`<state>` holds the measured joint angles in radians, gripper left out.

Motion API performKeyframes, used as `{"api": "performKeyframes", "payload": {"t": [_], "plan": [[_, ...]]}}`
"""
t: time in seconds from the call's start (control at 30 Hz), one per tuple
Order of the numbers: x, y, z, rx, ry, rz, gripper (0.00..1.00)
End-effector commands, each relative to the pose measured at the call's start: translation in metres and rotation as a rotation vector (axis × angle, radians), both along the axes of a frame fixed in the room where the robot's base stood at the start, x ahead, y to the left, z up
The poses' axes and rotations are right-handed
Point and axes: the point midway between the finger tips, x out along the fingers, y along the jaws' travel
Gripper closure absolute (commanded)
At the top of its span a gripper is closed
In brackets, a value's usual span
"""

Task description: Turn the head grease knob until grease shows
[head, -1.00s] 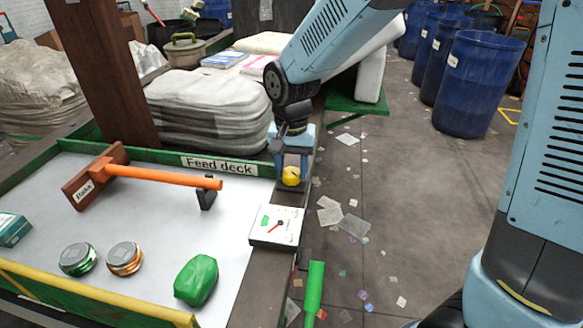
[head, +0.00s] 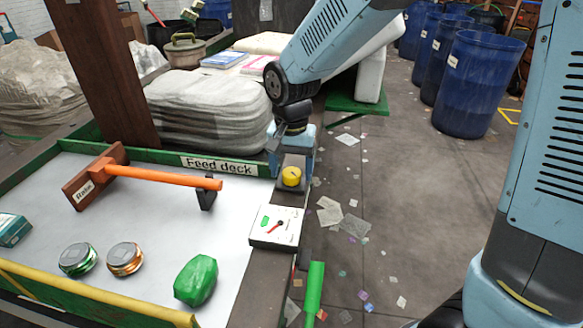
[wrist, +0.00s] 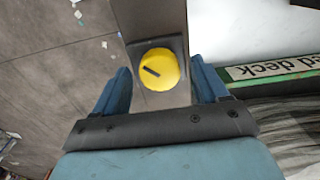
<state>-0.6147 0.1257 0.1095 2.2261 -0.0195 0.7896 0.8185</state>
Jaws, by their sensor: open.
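The head grease knob (head: 291,176) is a round yellow knob on a grey plate on the dark beam at the right of the feed deck. In the wrist view the knob (wrist: 158,69) shows a dark slot-like mark lying at a slant. My gripper (wrist: 160,85) is open, its blue fingers to either side and apart from the knob. In the head view my gripper (head: 290,160) is just behind the knob. A white gauge (head: 276,227) with a red needle and a green patch sits in front of the knob. I cannot make out any grease.
The feed deck (head: 140,220) holds an orange-handled rake (head: 150,178), two round tins (head: 100,260) and a green lump (head: 196,280). A green lever (head: 314,290) stands by the beam's front. Blue barrels (head: 479,85) stand on the floor at the right.

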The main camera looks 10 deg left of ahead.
Motion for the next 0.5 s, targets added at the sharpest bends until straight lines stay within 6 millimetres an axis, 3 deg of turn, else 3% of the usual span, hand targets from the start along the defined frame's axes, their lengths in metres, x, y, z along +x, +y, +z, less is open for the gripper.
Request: {"api": "performKeyframes", "payload": {"t": [0.27,0.5], "plan": [[0.0,0.0,0.002,0.0,0.0,0.0,0.27],[0.0,0.0,0.033,0.002,-0.002,0.001,0.27]]}}
